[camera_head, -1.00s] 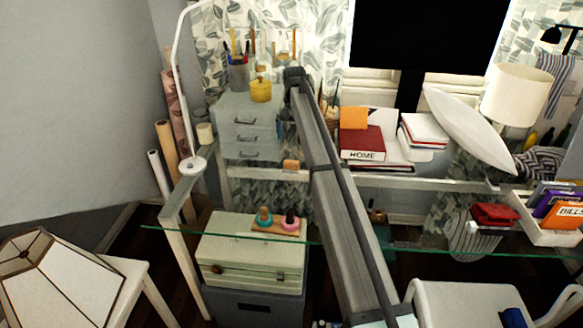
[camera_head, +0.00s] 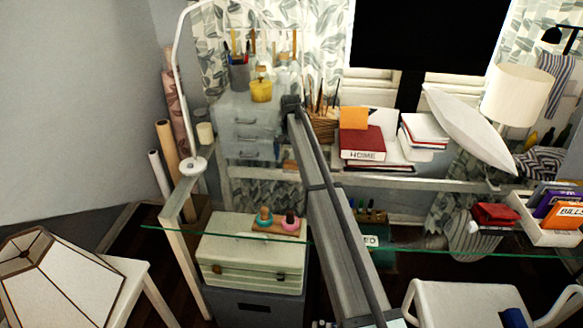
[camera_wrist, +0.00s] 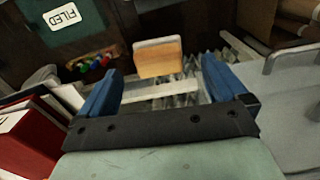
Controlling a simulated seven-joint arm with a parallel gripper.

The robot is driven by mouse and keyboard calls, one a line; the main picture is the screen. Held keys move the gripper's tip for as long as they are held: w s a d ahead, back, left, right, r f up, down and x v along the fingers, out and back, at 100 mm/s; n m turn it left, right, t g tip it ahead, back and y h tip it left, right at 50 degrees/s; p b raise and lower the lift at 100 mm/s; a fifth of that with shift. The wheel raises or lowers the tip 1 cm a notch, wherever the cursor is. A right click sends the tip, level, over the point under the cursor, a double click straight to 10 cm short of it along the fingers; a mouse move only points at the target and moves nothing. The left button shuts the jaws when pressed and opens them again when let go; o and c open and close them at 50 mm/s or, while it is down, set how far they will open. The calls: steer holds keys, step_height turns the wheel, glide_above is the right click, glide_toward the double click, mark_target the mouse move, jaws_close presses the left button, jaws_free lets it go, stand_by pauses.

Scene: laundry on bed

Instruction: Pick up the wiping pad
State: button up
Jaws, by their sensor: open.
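The wiping pad appears to be the small tan block with a paler edge (camera_wrist: 158,58), seen near the top middle of the wrist view. It also shows as a small orange-tan piece (camera_head: 289,166) on the pale desk edge below the drawer unit in the head view. My gripper (camera_wrist: 162,68) is open, with its two blue fingers apart. The pad appears between and just beyond the fingertips, and nothing is held. In the head view my arm's far end is beside the drawers; the fingers cannot be made out there.
A pencil basket (camera_head: 323,124) and a red book (camera_head: 362,142) are to the right. In the wrist view, a red book (camera_wrist: 25,140) is close to the left finger.

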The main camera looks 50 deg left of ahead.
mark_target(291, 162)
step_height(291, 162, down, 4)
steer(key=shift+w+f, duration=0.15)
steer(key=shift+f, duration=0.05)
steer(key=c, duration=1.1)
steer(key=shift+c, duration=0.2)
steer(key=shift+r, duration=0.15)
step_height(291, 162, up, 18)
